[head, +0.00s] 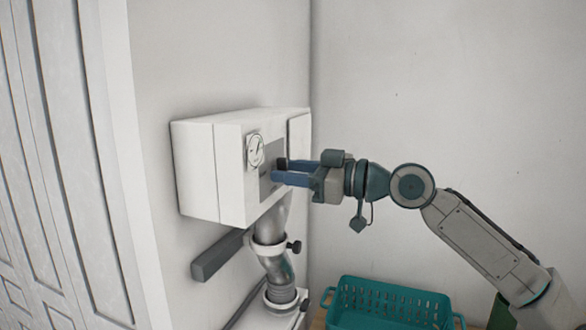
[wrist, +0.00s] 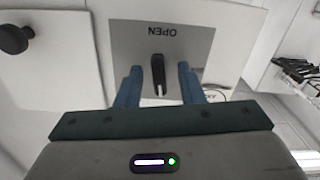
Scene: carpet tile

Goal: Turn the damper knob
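The white wall box (head: 200,165) carries a grey plate (head: 266,188) on its front. In the wrist view the plate (wrist: 128,48) shows the word OPEN upside down and a dark, narrow knob (wrist: 157,70) with a pale mark at its near end. My gripper (head: 279,173) is at the plate, its blue fingers pointing at it. In the wrist view my gripper (wrist: 158,82) is open, one finger on each side of the knob, with a visible gap on both sides. From the head view the fingers mostly hide the knob.
A round dial (head: 255,151) sits left of the plate. Below the box runs a metal pipe (head: 274,262) with a small dark side knob (head: 294,246). A grey bar (head: 218,257) juts out beneath. A teal basket (head: 388,303) stands below my arm. The right wall is bare.

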